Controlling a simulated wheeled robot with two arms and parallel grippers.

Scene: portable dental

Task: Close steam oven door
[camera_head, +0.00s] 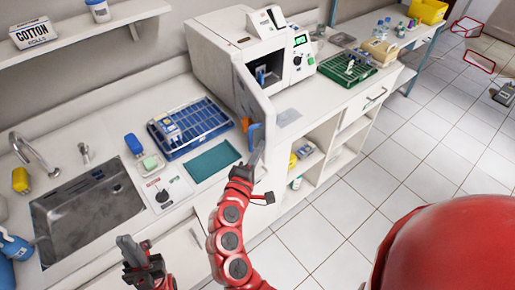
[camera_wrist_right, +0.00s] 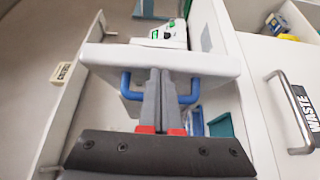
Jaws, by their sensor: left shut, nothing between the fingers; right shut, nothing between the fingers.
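The white steam oven (camera_head: 215,60) stands on the counter with its door (camera_head: 252,92) swung open toward the front. A blue handle (camera_head: 256,133) is on the door near its free edge. My right gripper (camera_head: 258,153) is at the handle, fingers shut and empty. In the right wrist view the shut fingers (camera_wrist_right: 160,95) point at the door (camera_wrist_right: 205,65), and the blue handle (camera_wrist_right: 126,88) shows on both sides of them. Whether they touch the door cannot be told. My left gripper (camera_head: 130,248) is shut and empty, low in front of the sink counter.
A blue rack (camera_head: 190,130) and a teal mat (camera_head: 213,161) lie on the counter left of the door. A green tray (camera_head: 347,69) is right of the oven. A metal sink (camera_head: 88,214) is at left. Open shelves (camera_head: 318,150) are below.

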